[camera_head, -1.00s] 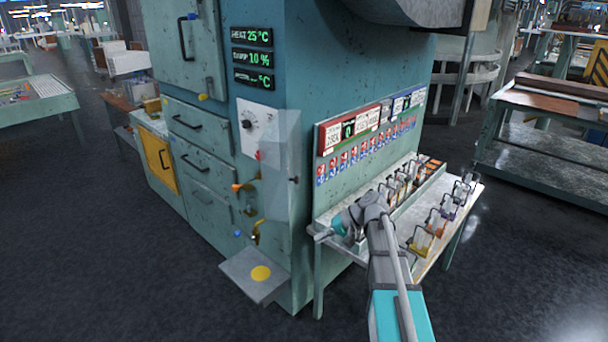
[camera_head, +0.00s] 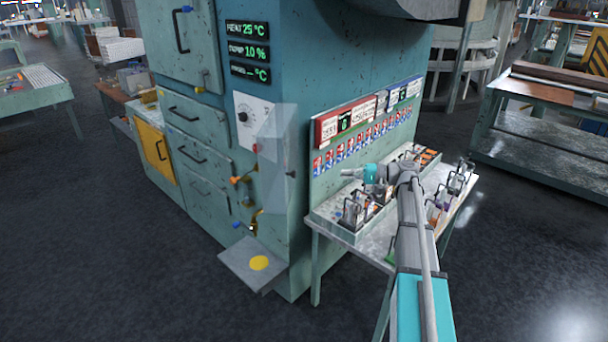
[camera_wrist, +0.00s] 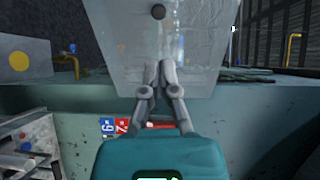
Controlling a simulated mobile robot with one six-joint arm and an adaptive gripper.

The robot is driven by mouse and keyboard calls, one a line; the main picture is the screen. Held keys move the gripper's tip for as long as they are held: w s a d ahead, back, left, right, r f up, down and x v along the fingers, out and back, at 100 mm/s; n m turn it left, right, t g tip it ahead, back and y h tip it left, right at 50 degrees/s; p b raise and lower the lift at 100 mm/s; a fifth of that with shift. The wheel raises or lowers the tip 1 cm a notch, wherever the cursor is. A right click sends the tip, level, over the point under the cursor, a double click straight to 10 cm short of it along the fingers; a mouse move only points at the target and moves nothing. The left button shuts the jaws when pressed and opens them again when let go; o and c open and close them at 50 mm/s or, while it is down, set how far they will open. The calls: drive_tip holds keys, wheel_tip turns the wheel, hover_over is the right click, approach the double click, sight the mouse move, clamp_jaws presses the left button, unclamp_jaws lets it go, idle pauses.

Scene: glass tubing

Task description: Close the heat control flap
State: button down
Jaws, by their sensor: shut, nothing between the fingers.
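The heat control flap (camera_head: 276,150) is a clear, see-through panel on the front of the teal machine. It stands swung out beside the white dial panel (camera_head: 243,118), leaving the dial uncovered. In the wrist view the flap (camera_wrist: 115,40) fills the upper middle, with a small dark knob (camera_wrist: 158,12) on it. My gripper (camera_head: 344,173) is right of the flap, above the side table, pointing left toward it. In the wrist view its fingertips (camera_wrist: 161,64) are together and empty, in front of the flap's face; whether they touch it is unclear.
The side table (camera_head: 322,226) holds trays with several handled items below my arm. A sign board (camera_head: 350,140) with several small labels is on the machine's side, close behind my gripper.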

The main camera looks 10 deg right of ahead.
drive_tip(key=x, duration=1.4)
drive_tip(key=shift+b, duration=0.4)
drive_tip(key=shift+w, duration=0.1)
